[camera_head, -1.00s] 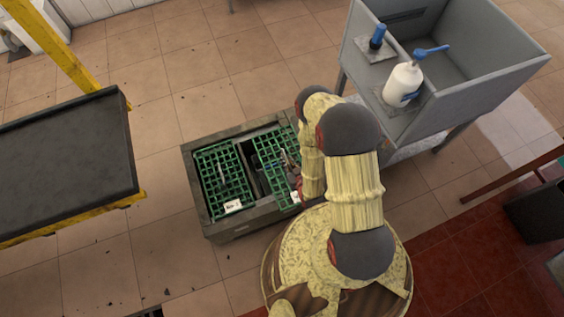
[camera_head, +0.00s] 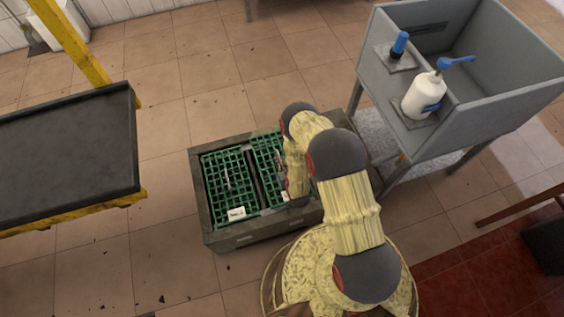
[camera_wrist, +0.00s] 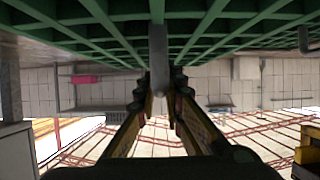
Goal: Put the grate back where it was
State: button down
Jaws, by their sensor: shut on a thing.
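A dark grey rectangular box (camera_head: 237,240) stands on the floor in the head view. A green grate (camera_head: 229,184) with a small white label lies in its left part. The second green grate (camera_head: 266,154) is at the right, partly hidden by my arm. In the wrist view the green lattice of the grate (camera_wrist: 95,35) fills the top. My gripper (camera_wrist: 163,84) is shut on the grey handle (camera_wrist: 157,50) of this grate. My arm hides the gripper in the head view, and I cannot tell whether the held grate rests fully in the box.
A grey sink unit (camera_head: 460,95) with a white bottle (camera_head: 421,97) stands close on the right. A black tray table (camera_head: 65,150) on a yellow frame is at the left. Tiled floor is clear behind the box.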

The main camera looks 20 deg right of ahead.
jog(key=shift+w+f+b, duration=0.15)
jog(key=shift+f+b, duration=0.15)
jog(key=shift+f, duration=0.5)
jog(key=shift+w+f+b, duration=0.1)
jog(key=shift+f+b, duration=0.2)
jog(key=shift+f, duration=0.5)
jog(key=shift+f, duration=0.6)
jog(key=c, duration=1.9)
grip_release()
jog(key=shift+s+f, duration=0.1)
jog(key=shift+s, duration=0.05)
